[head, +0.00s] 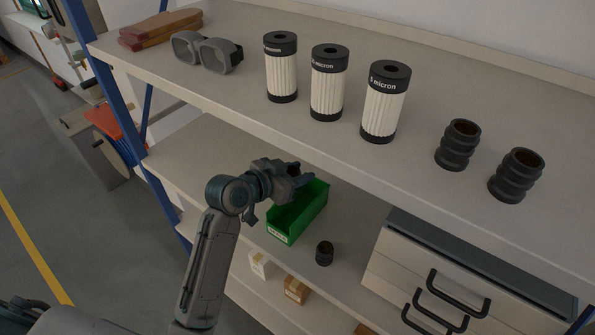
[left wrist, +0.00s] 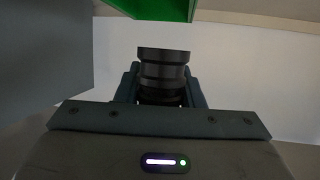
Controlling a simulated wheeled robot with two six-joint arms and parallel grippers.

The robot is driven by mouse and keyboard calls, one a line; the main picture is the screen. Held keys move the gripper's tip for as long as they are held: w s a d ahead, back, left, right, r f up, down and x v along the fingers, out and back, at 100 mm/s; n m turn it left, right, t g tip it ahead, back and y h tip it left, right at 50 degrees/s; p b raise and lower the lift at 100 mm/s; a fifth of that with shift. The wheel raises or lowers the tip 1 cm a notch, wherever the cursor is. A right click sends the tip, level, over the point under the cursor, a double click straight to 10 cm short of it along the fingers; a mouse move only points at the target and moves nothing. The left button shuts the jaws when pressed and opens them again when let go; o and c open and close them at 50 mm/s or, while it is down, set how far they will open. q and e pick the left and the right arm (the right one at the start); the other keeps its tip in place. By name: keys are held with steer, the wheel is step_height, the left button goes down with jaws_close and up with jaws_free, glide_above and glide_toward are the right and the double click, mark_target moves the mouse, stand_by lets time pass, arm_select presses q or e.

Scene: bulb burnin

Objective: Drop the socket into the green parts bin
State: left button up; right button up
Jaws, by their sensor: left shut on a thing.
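My left gripper (head: 297,174) is over the back left part of the green parts bin (head: 291,228) on the middle shelf. In the left wrist view its fingers are shut on a black ribbed socket (left wrist: 163,68). In the head view the gripper hides this socket. The green bin also shows at the top of the left wrist view (left wrist: 160,7), beyond the socket. The part of the bin's inside that I can see looks empty. Another small black socket (head: 325,253) stands on the middle shelf, right of the bin's front. My right gripper is not in view.
The upper shelf (head: 225,100) overhangs the bin and bears white filter cartridges (head: 328,85), two black ribbed sockets (head: 458,145) and grey goggles (head: 206,53). A drawer unit (head: 440,270) stands to the right. A blue post (head: 112,95) is at the left. Small boxes (head: 296,290) sit below.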

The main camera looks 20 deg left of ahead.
arm_select(q)
steer(key=o, duration=1)
steer(key=shift+o, duration=0.2)
steer(key=shift+s+a, duration=0.15)
steer(key=shift+s, duration=0.05)
steer(key=b+v, duration=0.2)
steer(key=v, duration=0.6)
steer(key=shift+s+a+r, duration=0.1)
steer(key=shift+s+a, duration=0.15)
steer(key=shift+s, duration=0.05)
steer(key=shift+b+v, duration=0.35)
steer(key=shift+v, duration=0.45)
